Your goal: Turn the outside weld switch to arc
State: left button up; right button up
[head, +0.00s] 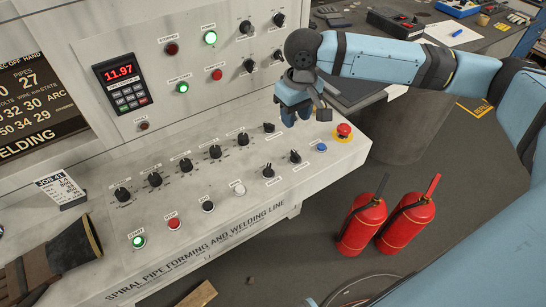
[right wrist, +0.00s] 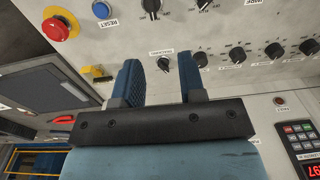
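My right gripper (head: 303,112) hangs over the right end of the sloping control panel (head: 190,262). In the right wrist view its two blue fingers (right wrist: 160,82) are apart with nothing held. A black knob (right wrist: 163,64) shows in the gap between them, beyond the tips; it seems to be the rightmost knob of the upper row (head: 268,128) in the head view. Two black switches (head: 268,171) (head: 295,156) sit below that row. More black knobs are on the upright panel. The small labels are too blurred to tell which is the outside weld switch. My left gripper is out of view.
A red emergency button (head: 343,131) and a blue reset button (head: 321,146) are at the panel's right end. Several push buttons line the front. A brown glove-like item (head: 50,262) lies at lower left. Two red extinguishers (head: 361,222) (head: 407,222) stand on the floor.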

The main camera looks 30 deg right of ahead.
aim_at(295, 153)
jog(key=f, duration=0.8)
jog(key=f+b, duration=0.1)
jog(key=f, duration=0.4)
jog(key=shift+d+f, duration=0.1)
jog(key=shift+d, duration=0.3)
grip_shut()
